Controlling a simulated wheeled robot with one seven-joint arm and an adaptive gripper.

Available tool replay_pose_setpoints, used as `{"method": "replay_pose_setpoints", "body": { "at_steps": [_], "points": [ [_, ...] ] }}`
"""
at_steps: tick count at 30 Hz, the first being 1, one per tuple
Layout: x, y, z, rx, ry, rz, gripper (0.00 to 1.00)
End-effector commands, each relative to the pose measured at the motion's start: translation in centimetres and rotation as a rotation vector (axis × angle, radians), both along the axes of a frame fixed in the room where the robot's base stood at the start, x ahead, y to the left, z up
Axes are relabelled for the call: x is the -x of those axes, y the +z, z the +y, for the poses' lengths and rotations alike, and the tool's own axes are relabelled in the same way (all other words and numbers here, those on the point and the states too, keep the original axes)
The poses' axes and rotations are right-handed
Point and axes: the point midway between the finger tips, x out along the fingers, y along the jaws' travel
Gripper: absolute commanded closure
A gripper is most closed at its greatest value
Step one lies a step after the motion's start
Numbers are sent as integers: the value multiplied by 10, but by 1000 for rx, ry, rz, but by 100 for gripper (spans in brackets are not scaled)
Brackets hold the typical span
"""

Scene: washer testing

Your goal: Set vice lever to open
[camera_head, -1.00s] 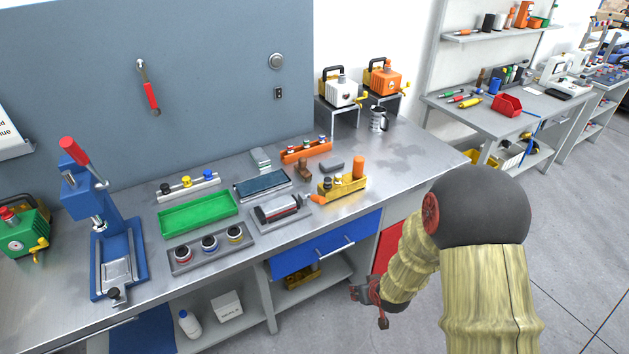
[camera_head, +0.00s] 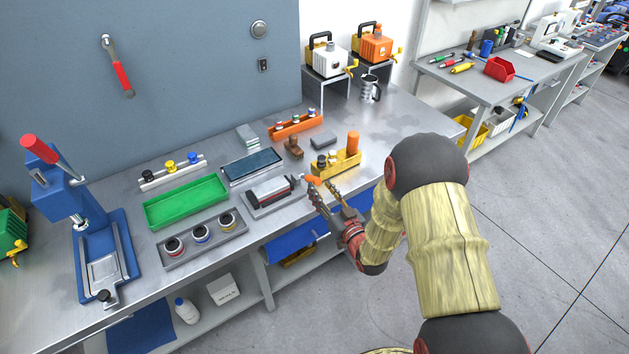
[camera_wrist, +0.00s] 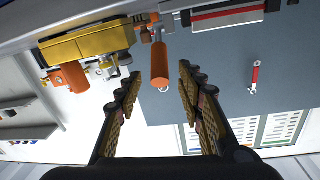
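The vice (camera_head: 270,189), a grey block with a red stripe, lies on the bench, its orange lever handle (camera_head: 313,181) at its right end. My gripper (camera_head: 326,190) is open at the front edge of the bench, close to the lever, with its fingers pointing toward it. In the wrist view, which looks upside down, the orange lever handle (camera_wrist: 160,66) shows ahead, between the two spread fingers (camera_wrist: 158,82). The vice (camera_wrist: 228,16) shows at the upper right there. I cannot tell whether a finger touches the handle.
A yellow block with an orange cylinder (camera_head: 340,164) stands just right of the lever. A green tray (camera_head: 187,202), a holder with jars (camera_head: 200,240) and a blue press (camera_head: 85,220) stand to the left. A blue drawer (camera_head: 298,238) is below the bench top.

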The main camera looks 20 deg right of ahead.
Motion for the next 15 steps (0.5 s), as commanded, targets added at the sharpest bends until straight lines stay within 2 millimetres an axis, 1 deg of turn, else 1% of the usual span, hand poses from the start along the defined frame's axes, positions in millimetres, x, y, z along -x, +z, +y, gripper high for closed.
{"method": "replay_pose_setpoints", "body": {
  "at_steps": [1,6,10,15],
  "points": [
    [-9,-1,3,1,2,-1,62],
    [-33,-1,7,0,1,0,62],
    [-44,-1,10,1,0,1,62],
    [-49,-1,10,0,-1,1,62]
  ]
}}
